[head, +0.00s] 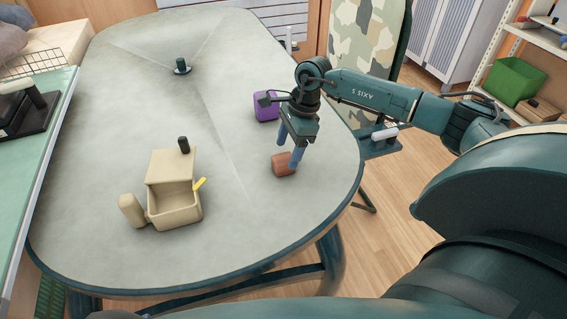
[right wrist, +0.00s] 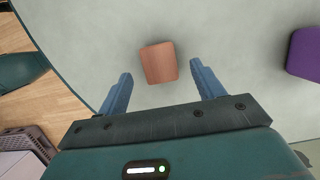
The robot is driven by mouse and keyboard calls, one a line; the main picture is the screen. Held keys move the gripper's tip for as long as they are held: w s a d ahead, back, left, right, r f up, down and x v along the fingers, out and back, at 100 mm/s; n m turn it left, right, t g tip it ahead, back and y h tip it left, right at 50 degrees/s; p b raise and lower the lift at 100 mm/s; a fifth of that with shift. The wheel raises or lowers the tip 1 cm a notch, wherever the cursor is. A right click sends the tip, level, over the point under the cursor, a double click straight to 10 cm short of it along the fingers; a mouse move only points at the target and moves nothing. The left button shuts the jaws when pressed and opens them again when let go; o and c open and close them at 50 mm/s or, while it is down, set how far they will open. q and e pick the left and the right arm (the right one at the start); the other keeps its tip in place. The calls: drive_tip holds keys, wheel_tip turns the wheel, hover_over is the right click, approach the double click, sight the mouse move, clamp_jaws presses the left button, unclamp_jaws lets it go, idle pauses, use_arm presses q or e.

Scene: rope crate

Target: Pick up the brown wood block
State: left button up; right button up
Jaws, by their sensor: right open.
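The brown wood block (head: 282,164) lies on the grey table near its right edge in the head view. My right gripper (head: 289,150) is over it, with one blue finger overlapping the block in that view. In the right wrist view the block (right wrist: 159,62) is a reddish-brown square just beyond and between the fingertips. The right gripper (right wrist: 160,76) is open, with nothing between its fingers. I cannot tell the exact height of the fingertips above the table. My left gripper is not in view.
A purple block (head: 266,106) stands behind the gripper. A small dark fixture (head: 182,67) stands far back.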

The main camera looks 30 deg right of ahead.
sight(285, 158)
drive_tip(key=x, duration=0.3)
drive_tip(key=shift+f, duration=0.4)
drive_tip(key=shift+c, duration=0.5)
drive_tip(key=shift+r, duration=0.1)
drive_tip(key=c, duration=1)
drive_tip(key=shift+o, duration=0.2)
wheel_tip(285, 158, up, 10)
